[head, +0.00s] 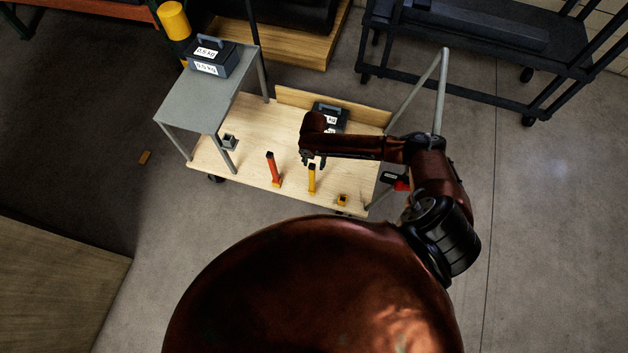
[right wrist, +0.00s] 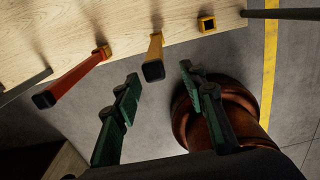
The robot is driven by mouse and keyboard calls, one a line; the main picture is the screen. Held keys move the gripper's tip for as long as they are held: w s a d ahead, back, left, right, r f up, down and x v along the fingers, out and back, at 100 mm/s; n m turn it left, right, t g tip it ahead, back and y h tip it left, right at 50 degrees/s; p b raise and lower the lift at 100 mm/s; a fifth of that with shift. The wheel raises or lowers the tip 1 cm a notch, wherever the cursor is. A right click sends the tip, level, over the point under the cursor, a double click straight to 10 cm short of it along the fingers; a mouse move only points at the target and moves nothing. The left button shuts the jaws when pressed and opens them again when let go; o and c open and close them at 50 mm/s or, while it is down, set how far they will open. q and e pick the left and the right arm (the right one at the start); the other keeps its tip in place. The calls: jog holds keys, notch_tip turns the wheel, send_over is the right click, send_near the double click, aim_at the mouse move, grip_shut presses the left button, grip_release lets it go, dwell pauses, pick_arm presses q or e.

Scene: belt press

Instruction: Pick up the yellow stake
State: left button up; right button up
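The yellow stake (head: 311,179) stands upright on the wooden deck of a cart, near its front edge. In the right wrist view the yellow stake (right wrist: 155,52) shows its dark square end towards the camera, between and just beyond my fingertips. My right gripper (head: 314,164) is at the stake's upper end in the head view. In the right wrist view the right gripper (right wrist: 160,73) is open, a finger on either side, with nothing held; contact with the stake does not show. My left gripper is not in view.
An orange-red stake (head: 273,169) stands left of the yellow one. A weight box (head: 331,116) sits behind my forearm. A grey raised shelf (head: 205,100) bears another box.

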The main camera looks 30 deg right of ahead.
aim_at(312, 170)
jog(key=f, duration=0.2)
jog(key=f+b, duration=0.1)
jog(key=f, duration=0.4)
jog(key=shift+w+a+f+b, duration=0.15)
jog(key=shift+w+f+b, duration=0.15)
jog(key=shift+w, duration=0.1)
grip_shut()
dwell(0.5)
